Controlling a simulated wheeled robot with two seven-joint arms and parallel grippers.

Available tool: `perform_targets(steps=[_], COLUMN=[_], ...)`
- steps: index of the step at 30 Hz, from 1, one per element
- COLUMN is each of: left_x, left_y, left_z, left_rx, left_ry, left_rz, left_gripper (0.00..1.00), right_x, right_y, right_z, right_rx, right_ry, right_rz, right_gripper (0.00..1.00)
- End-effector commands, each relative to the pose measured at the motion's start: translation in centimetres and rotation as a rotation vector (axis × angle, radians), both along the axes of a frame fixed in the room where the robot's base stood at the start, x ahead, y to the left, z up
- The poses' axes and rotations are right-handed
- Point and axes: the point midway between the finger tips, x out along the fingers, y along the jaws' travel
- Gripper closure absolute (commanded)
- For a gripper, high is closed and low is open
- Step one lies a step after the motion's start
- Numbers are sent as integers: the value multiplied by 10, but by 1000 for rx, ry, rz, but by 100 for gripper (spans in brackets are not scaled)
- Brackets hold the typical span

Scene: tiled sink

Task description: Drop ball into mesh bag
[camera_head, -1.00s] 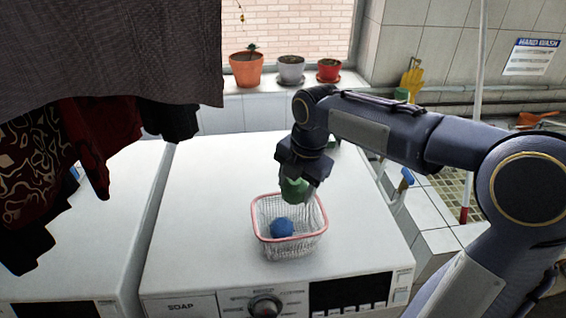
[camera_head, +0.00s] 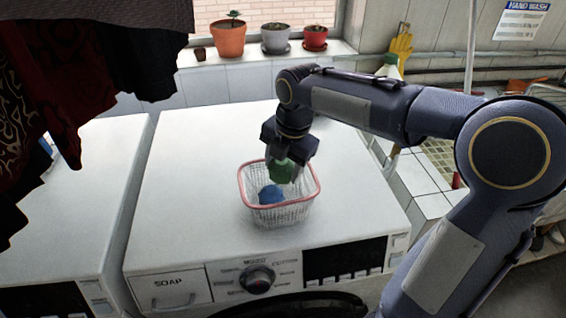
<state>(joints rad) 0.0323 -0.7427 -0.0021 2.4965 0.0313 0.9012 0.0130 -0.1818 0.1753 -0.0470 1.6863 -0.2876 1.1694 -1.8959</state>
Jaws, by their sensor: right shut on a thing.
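A mesh basket with a pink rim (camera_head: 312,192) stands on top of the white washing machine; it is the only mesh container I see. A blue ball (camera_head: 270,194) lies inside it. My right gripper (camera_head: 284,168) points down over the basket, shut on a green ball (camera_head: 281,172). The green ball is at about rim height, over the back part of the opening; I cannot tell whether it touches the mesh. The fingers are partly hidden by the ball and the wrist. My left gripper is not in view.
A second white machine (camera_head: 75,190) stands at the left. Dark hanging clothes (camera_head: 90,70) fill the upper left. Potted plants (camera_head: 229,38) line the window sill. The machine top (camera_head: 190,170) around the basket is clear.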

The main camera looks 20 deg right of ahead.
Motion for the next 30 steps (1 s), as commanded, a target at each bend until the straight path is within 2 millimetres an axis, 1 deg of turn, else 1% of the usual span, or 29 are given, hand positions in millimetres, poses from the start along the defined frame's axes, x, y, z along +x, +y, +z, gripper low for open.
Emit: perform_targets(steps=[2, 3, 8, 15, 18, 20, 27, 30], left_x=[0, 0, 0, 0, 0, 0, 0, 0], left_y=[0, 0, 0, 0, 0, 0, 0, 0], left_z=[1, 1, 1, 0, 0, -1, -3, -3], left_rx=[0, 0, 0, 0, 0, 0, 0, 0], left_ry=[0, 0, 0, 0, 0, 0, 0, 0], left_rz=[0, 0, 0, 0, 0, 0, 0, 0], left_gripper=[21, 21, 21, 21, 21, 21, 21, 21], right_x=[0, 0, 0, 0, 0, -1, -8, -9], right_y=[0, 0, 0, 0, 0, -1, -5, -6], right_z=[1, 1, 1, 1, 6, 13, 53, 66], right_rx=[0, 0, 1, 0, 1, 0, 1, 1], right_ry=[0, 0, -1, 0, -3, -4, -5, -4], right_rz=[0, 0, 0, 0, 0, 0, 0, 1], right_gripper=[69, 41, 21, 21, 21, 21, 21, 21])
